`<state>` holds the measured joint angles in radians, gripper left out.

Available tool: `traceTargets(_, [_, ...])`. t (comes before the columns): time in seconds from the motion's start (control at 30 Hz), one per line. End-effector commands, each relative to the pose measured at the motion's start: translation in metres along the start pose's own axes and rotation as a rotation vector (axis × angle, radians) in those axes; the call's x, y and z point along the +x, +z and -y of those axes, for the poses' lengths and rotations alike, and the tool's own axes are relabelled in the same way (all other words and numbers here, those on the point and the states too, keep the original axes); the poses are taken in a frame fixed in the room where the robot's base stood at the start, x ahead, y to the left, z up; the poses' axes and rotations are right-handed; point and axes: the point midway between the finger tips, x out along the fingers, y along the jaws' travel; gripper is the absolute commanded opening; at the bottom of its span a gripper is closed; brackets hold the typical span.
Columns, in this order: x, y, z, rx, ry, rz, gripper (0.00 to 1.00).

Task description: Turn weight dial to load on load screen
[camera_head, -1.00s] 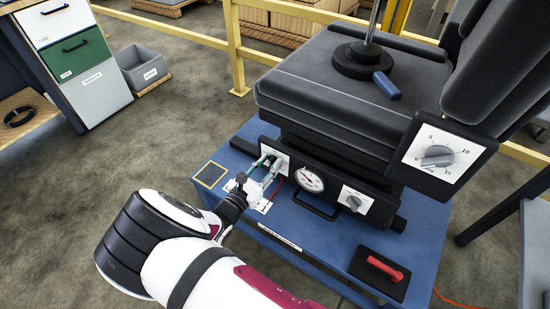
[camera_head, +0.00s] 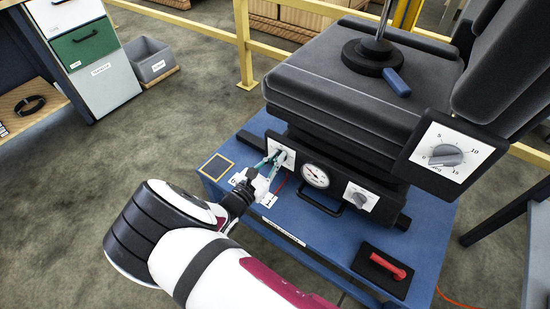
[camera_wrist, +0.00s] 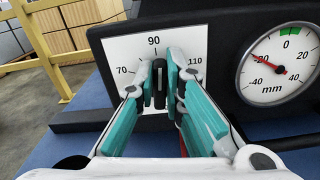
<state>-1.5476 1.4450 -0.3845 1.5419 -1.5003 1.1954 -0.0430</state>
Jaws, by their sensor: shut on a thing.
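The weight dial (camera_wrist: 159,84) is a black upright bar knob on a white plate marked 70, 90 and 110, on the front of the seat base. Its top points at about 90. The plate also shows in the head view (camera_head: 289,157), partly behind the fingers. My gripper (camera_wrist: 160,78) is shut on the knob, one teal-padded finger on each side; in the head view it reaches the plate from the lower left (camera_head: 272,160). Part of the scale is hidden by the fingers. I cannot make out a load screen in these views.
A round mm gauge (camera_wrist: 279,64) sits close right of the dial, its red needle near -20. Beyond it are a smaller knob (camera_head: 360,198) and a handle. A red-handled block (camera_head: 385,268) lies on the blue trolley (camera_head: 310,232). A yellow rail (camera_head: 244,45) stands behind.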

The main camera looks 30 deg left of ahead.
Motion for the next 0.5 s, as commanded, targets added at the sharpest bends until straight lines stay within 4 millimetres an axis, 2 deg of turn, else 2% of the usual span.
traceTargets(0.5, [-0.0008,-0.001,0.0067,0.466,0.0,0.001,0.0])
